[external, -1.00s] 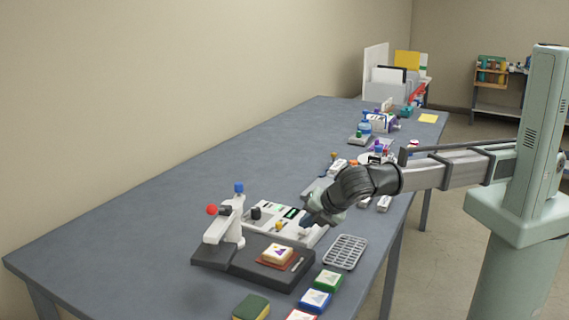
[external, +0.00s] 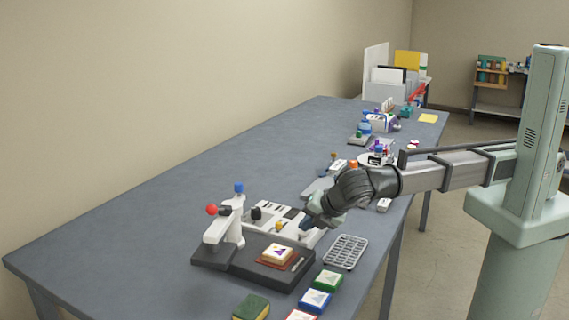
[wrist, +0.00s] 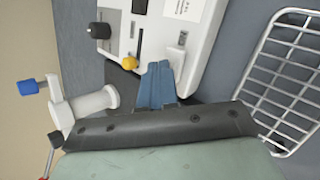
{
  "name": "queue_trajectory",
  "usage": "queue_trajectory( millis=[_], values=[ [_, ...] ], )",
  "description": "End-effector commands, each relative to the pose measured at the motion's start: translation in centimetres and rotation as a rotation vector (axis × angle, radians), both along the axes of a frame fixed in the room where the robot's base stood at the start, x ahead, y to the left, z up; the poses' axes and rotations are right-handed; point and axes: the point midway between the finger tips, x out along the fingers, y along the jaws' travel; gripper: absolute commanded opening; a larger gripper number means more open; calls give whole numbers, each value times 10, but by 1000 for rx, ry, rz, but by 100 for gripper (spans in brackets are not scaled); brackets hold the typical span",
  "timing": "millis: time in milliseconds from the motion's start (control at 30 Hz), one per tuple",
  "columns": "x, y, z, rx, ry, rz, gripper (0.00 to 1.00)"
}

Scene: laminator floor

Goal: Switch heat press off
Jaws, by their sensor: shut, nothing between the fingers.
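The heat press (external: 223,228) is a white stand on a dark base, with a red ball and a blue knob. Behind it lies a white control panel (external: 265,224) with a black knob and a yellow knob (external: 279,226); the panel's display (external: 293,213) looks dark. In the wrist view the panel (wrist: 205,35) shows the black knob (wrist: 99,30), the yellow knob (wrist: 129,63) and a pale switch (wrist: 177,54). My gripper (wrist: 158,72) is shut and empty, its blue fingertips beside the yellow knob and the switch. I cannot tell whether they touch the panel.
A wire rack (external: 345,251) lies right of the press; it also shows in the wrist view (wrist: 290,75). Bottles and boxes stand farther back. The table's left side is clear.

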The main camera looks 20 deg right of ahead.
Motion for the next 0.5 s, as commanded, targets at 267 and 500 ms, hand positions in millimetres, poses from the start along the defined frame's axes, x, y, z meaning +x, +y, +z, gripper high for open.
queue_trajectory(
  millis=[267, 500],
  values=[
    [0, 0, 3, 1, 0, -1, 0],
    [1, -1, 13, 2, 1, 0, 0]
  ],
)
